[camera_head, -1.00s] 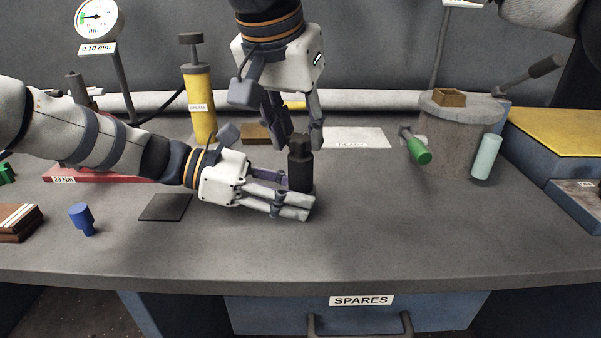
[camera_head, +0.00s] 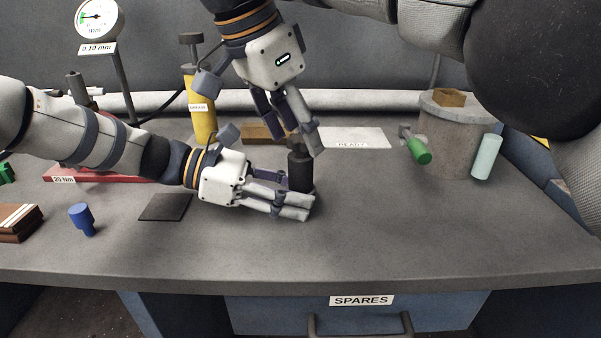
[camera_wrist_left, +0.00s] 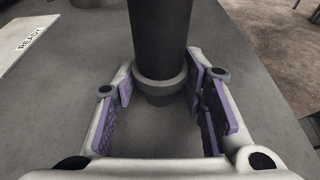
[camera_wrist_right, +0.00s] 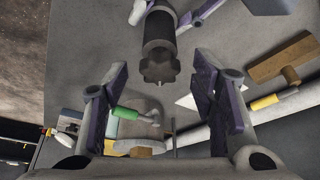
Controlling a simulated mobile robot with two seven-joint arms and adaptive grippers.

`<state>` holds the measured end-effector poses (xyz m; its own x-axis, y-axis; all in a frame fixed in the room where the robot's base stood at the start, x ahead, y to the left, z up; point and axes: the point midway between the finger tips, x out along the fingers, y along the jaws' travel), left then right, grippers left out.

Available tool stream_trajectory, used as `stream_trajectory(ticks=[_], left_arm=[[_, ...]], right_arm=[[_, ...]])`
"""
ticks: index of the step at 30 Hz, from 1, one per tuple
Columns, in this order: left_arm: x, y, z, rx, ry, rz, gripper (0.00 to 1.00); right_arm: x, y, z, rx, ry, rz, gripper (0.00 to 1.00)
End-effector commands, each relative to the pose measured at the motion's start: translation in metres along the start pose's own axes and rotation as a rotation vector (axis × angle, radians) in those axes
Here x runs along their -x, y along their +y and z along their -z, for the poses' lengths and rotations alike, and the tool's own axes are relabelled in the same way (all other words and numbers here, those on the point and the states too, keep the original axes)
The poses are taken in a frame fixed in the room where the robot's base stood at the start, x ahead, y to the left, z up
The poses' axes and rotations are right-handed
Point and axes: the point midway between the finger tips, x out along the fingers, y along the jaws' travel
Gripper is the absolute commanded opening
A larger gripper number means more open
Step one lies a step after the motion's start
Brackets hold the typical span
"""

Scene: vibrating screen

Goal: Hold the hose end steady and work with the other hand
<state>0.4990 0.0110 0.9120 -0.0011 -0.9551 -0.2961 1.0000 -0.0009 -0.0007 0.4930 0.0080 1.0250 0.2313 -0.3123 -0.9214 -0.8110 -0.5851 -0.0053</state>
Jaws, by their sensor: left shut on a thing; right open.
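The hose end (camera_head: 300,173) is a dark upright cylinder on the bench; the left wrist view shows its grey collar (camera_wrist_left: 160,82). My left gripper (camera_head: 300,198) is shut on it low down, with fingers on both sides. In the right wrist view, the hose end (camera_wrist_right: 159,42) has a notched, knob-like top. My right gripper (camera_head: 299,142) is above it, tilted, with open fingers pointing down. The hose end's top is partly hidden behind these fingers in the head view. In the right wrist view, nothing sits between the right fingers, and the knob lies beyond their tips.
A yellow grease cylinder (camera_head: 199,105) and a dial gauge (camera_head: 98,20) stand at the back left. A grey drum (camera_head: 452,140) with a green-handled tool (camera_head: 418,152) stands right. A blue plug (camera_head: 82,219) and a dark pad (camera_head: 165,207) lie left. The front right bench is clear.

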Motion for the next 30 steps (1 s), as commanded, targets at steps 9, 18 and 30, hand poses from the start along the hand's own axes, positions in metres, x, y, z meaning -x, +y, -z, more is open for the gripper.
stream_trajectory(ticks=[9, 18, 30], left_arm=[[0.000, 0.000, 0.001, 0.001, 0.002, -0.001, 0.12], [0.000, 0.000, 0.001, 0.001, 0.001, -0.001, 0.12], [0.000, 0.000, 0.000, 0.000, 0.000, -0.001, 0.12]], right_arm=[[-0.033, -0.073, 0.120, 0.035, 0.183, 0.427, 0.53], [-0.013, -0.112, 0.218, 0.624, 0.627, 1.160, 0.53], [-0.038, 0.058, 0.092, 1.450, 0.724, 1.899, 0.53]])
